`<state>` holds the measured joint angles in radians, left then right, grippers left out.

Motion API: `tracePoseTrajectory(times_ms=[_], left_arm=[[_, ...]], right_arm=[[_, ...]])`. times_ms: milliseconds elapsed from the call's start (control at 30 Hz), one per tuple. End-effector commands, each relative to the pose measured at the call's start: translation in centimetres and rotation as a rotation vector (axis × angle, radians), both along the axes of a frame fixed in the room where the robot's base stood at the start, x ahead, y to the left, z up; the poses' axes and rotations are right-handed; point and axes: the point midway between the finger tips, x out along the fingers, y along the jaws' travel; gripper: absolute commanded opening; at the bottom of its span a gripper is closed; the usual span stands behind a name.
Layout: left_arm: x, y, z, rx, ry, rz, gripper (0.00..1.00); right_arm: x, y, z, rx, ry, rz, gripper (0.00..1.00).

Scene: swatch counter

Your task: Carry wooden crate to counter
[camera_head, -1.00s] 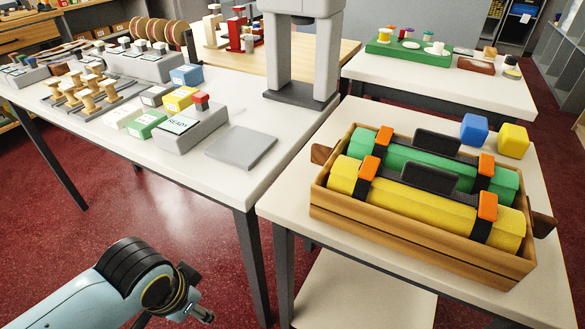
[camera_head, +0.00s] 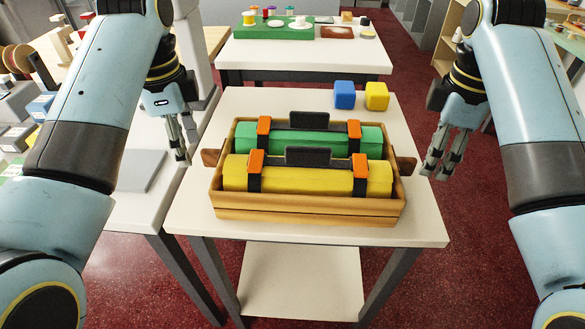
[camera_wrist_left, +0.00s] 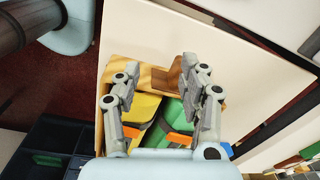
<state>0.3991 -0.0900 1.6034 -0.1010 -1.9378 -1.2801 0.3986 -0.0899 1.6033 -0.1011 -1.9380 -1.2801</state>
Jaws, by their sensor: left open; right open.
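The wooden crate (camera_head: 308,216) stands on a small white table (camera_head: 425,222) in the middle of the head view. It holds a green roll (camera_head: 330,139) and a yellow roll (camera_head: 305,177), both with orange clips and black straps. A dark wooden handle sticks out at each end, the left handle (camera_head: 210,157) and the right handle (camera_head: 405,166). My left gripper (camera_head: 183,150) is open beside the left handle, apart from it. In the left wrist view the crate's handle end (camera_wrist_left: 168,78) shows between its open fingers. My right gripper (camera_head: 438,165) is open to the right of the right handle, beyond the table edge.
A blue block (camera_head: 345,95) and a yellow block (camera_head: 377,96) sit behind the crate. A counter with a grey plate (camera_head: 140,170) is at the left. A farther table holds a green tray (camera_head: 260,32). Red floor is open at the right.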

Motion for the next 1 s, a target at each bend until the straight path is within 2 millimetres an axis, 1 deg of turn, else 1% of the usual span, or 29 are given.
tracePoseTrajectory(times_ms=[33,100,200,300,567,667,767,867,1000], left_arm=[[1.7,-0.9,1.5,-0.003,0.013,-0.085,0.42],[3.1,-1.7,3.0,-0.002,0.032,-0.184,0.42],[4.1,-2.3,4.2,-0.002,0.048,-0.270,0.42],[4.4,-2.5,4.5,-0.002,0.054,-0.300,0.42],[4.4,-2.5,4.5,-0.002,0.053,-0.300,0.42],[4.4,-2.5,4.0,-0.002,0.053,-0.299,0.42],[4.3,-2.4,2.8,-0.002,0.056,-0.299,0.42],[4.3,-2.4,1.2,-0.003,0.056,-0.298,0.42],[4.2,-2.4,-1.5,-0.003,0.057,-0.298,0.42]], right_arm=[[1.7,0.9,1.5,0.003,0.012,0.085,0.42],[3.1,1.7,2.9,0.003,0.031,0.185,0.42],[4.1,2.3,4.2,0.002,0.048,0.270,0.42],[4.4,2.5,4.5,0.002,0.054,0.301,0.42],[4.4,2.5,4.5,0.002,0.053,0.300,0.42],[4.4,2.5,4.0,0.002,0.053,0.299,0.42],[4.3,2.5,2.8,0.003,0.055,0.299,0.42],[4.3,2.4,1.2,0.003,0.055,0.298,0.42],[4.2,2.4,-1.5,0.003,0.057,0.298,0.42]])
